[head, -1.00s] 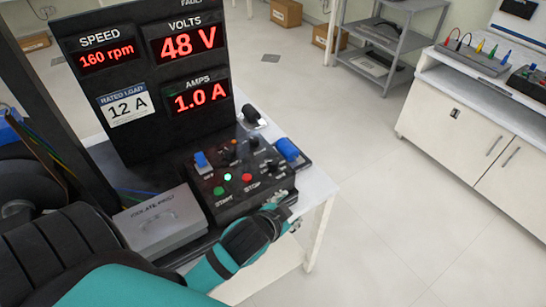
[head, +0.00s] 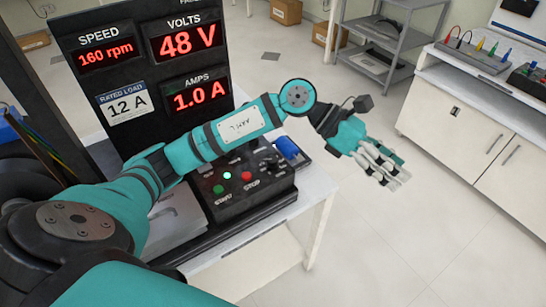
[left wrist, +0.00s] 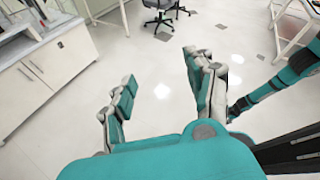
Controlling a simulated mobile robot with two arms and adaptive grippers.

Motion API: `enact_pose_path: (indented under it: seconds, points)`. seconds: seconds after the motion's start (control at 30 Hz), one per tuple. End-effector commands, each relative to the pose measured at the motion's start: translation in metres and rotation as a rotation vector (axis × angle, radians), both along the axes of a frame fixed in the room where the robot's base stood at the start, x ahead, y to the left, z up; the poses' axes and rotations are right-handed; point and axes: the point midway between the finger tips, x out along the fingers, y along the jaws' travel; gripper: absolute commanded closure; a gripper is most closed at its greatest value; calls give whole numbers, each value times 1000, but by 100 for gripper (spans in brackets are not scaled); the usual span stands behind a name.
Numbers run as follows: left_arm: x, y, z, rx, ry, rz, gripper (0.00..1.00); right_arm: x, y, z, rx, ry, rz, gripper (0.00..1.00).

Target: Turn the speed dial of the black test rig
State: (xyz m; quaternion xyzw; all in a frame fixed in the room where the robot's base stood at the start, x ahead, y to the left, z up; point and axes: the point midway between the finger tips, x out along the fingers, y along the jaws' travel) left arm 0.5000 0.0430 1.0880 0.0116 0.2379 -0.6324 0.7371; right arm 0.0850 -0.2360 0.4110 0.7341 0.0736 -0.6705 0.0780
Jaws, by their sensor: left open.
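The black test rig (head: 70,22) stands on a white bench at the left of the head view. Its display reads SPEED 160 rpm, 48 V and 1.0 A. Its control box (head: 240,205) has a lit green START button (head: 218,189) and a red STOP button (head: 247,176). Small dark knobs (head: 270,165) show beyond them. I cannot tell which is the speed dial; my left arm covers part of the box. My left gripper (head: 392,170) is open and empty, right of the rig over the floor. Its spread fingers also show in the left wrist view (left wrist: 160,70).
A blue part (head: 287,148) sits at the box's right side. A grey shelf (head: 385,40) stands at the back. A white cabinet (head: 470,130) stands at the right. The floor between the bench and cabinet is clear.

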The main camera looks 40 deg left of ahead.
Motion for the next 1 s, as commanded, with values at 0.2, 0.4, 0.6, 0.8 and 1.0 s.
enact_pose_path:
  seconds: [0.2, 0.4, 0.6, 0.8, 1.0]
  points:
    - [34, 159, -33, 770, -77, -87, 45, 0, 3, 0, 3, 0, 0, 60]
    - [31, 262, -11, 1124, 24, -77, 45, 0, 4, 0, 4, 0, 0, 60]
    - [26, 286, -12, 1203, 67, -73, 45, 0, 3, 2, 4, 0, 0, 60]
    - [25, 285, -47, 1199, 69, -77, 45, 0, 3, 9, 4, 0, 0, 60]
    - [25, 285, -92, 1199, 69, -78, 45, 0, 3, 17, 3, 0, 0, 60]
